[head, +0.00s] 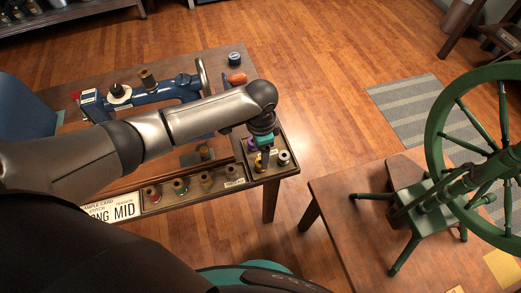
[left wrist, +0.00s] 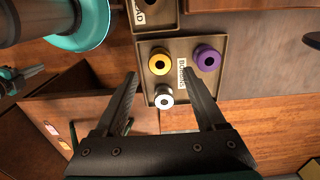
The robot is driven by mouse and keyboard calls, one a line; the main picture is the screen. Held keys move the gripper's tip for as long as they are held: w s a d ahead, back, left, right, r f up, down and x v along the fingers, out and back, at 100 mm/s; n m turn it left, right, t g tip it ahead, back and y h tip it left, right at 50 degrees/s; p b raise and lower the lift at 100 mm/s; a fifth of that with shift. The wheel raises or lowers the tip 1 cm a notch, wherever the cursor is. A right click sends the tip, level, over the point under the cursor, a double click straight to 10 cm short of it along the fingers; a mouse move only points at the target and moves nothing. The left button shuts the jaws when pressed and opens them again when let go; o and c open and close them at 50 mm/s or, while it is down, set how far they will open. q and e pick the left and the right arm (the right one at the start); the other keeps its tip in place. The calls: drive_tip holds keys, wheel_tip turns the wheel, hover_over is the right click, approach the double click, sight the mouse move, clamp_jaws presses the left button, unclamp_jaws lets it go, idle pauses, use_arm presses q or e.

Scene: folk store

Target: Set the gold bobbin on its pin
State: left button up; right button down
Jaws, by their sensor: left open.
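The gold bobbin (left wrist: 160,63) stands in a small tray (left wrist: 146,42) with a purple bobbin (left wrist: 207,58) and a white bobbin (left wrist: 164,98). My left gripper (left wrist: 158,77) is open above this tray, with nothing gripped. In the left wrist view the gold bobbin shows just past the fingertips, and the white one shows between the fingers. In the head view the left gripper (head: 263,156) partly covers the tray. A dark jaw-like shape, seemingly my right gripper (left wrist: 22,80), shows small at the left edge of the left wrist view. I cannot tell which pin is meant.
A blue sewing machine (head: 150,93) with spools on top stands on the table behind my left arm. A row of several bobbins sits in a long tray (head: 218,186) along the front edge. A green spinning wheel (head: 440,190) stands to the right.

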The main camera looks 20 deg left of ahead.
use_arm(q)
wheel_tip(320, 180, down, 2)
drive_tip(key=shift+b, duration=0.6)
drive_tip(key=shift+f+b, duration=0.7)
drive_tip(key=shift+f, duration=0.9)
drive_tip(key=shift+p, duration=0.4)
drive_tip(key=c, duration=0.8)
